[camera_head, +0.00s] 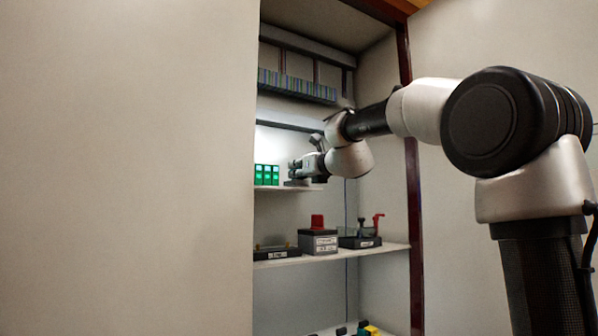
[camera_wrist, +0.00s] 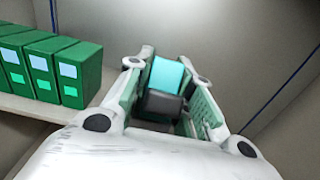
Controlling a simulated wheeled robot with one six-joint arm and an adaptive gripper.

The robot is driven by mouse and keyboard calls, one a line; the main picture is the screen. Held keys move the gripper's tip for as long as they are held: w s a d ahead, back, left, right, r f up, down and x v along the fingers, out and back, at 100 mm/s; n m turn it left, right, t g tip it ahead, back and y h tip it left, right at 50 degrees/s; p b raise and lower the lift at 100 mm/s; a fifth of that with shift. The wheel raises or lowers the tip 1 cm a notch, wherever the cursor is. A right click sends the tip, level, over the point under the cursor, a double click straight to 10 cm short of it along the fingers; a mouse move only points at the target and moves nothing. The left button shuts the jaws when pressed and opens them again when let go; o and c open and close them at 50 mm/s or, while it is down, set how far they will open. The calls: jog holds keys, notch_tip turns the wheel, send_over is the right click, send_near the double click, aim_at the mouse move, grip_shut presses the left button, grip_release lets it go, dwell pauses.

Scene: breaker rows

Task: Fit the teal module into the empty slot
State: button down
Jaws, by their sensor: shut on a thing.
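The teal module (camera_wrist: 166,74) is a small block with a bright teal face and a dark part (camera_wrist: 161,104) on the near side. My gripper (camera_wrist: 165,80) is shut on it, one finger on each side. In the head view my gripper (camera_head: 300,170) is above the shelf, just right of a row of green modules (camera_head: 266,175). The row also shows at the left of the wrist view (camera_wrist: 50,65), apart from my gripper. I cannot make out the teal module in the head view. I cannot pick out the empty slot in either view.
The green modules stand on a white shelf (camera_wrist: 45,108) inside the cabinet. A lower shelf (camera_head: 395,247) holds a grey box with a red top (camera_head: 318,238) and dark devices (camera_head: 360,241). A striped row (camera_head: 296,85) is higher up. The cabinet's dark red post (camera_head: 413,200) is at the right.

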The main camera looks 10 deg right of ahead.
jog(key=shift+f, duration=0.15)
jog(key=c, duration=1.3)
grip_release()
jog(key=shift+o, duration=0.2)
jog(key=shift+s, duration=0.1)
jog(key=v, duration=0.8)
jog(key=s+d+f+n+g+h, duration=0.1)
jog(key=s+d+f+n+g, duration=0.1)
jog(key=s+f+n, duration=0.6)
jog(key=s+d+f+n+g+h, duration=0.1)
jog(key=s+f+n+g, duration=0.3)
jog(key=s+f+n, duration=0.4)
jog(key=s+d+f+n+g+h, duration=0.1)
jog(key=s+d+f+n+g, duration=0.2)
jog(key=s+f+n, duration=0.5)
notch_tip(320, 180, down, 6)
jog(key=shift+s+d+r+n+g, duration=0.2)
jog(key=shift+s+d+n+g, duration=0.25)
jog(key=shift+s, duration=0.55)
jog(key=shift+o, duration=0.5)
jog(key=s+d+f+n+g+h, duration=0.2)
jog(key=s+d+f+n, duration=0.3)
jog(key=s, duration=0.5)
notch_tip(320, 180, down, 4)
jog(key=shift+d+r+n+g+h, duration=0.25)
jog(key=shift+n+g, duration=0.3)
jog(key=shift+n, duration=0.7)
